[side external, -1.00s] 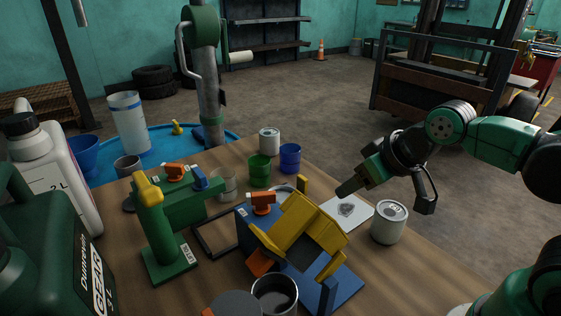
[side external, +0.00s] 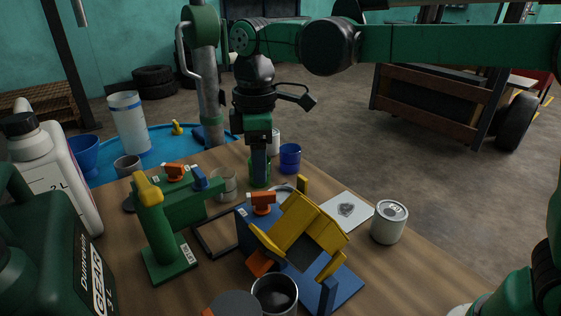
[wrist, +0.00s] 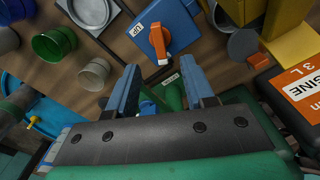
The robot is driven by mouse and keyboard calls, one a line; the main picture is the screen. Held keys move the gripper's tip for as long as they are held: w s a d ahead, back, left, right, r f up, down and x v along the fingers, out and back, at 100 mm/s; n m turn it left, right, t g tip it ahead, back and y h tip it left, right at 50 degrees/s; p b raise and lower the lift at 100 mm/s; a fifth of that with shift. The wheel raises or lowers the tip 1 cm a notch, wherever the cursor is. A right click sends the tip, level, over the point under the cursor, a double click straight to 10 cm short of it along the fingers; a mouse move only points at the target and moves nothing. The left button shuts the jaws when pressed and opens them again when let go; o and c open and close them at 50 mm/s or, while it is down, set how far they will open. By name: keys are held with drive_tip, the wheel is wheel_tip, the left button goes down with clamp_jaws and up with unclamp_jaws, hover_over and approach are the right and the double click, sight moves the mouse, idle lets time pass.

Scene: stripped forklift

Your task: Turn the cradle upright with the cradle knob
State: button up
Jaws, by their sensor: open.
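The yellow cradle (side external: 304,222) sits tilted on a blue stand (side external: 345,287) on the wooden table. The cradle knob, orange with a white tip (side external: 263,203), is on the upper left of the blue stand; it also shows in the wrist view (wrist: 158,42), beyond my fingertips. My gripper (side external: 259,180) points down behind the stand and above the knob's height, apart from it. In the wrist view my gripper (wrist: 160,78) has its two blue fingers spread, nothing held between them. A green stand part (wrist: 172,95) shows below, between the fingers.
A green stand (side external: 168,225) with orange and blue knobs is left of the cradle. A dark open frame (side external: 213,240) lies between. A glass (side external: 224,184), blue cup (side external: 290,158), can (side external: 389,222) and dark-filled cup (side external: 275,294) stand around. Bottles crowd the left.

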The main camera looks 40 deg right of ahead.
sight(259, 193)
drive_tip(key=shift+a+f, duration=0.1)
drive_tip(key=shift+f, duration=2.7)
clamp_jaws()
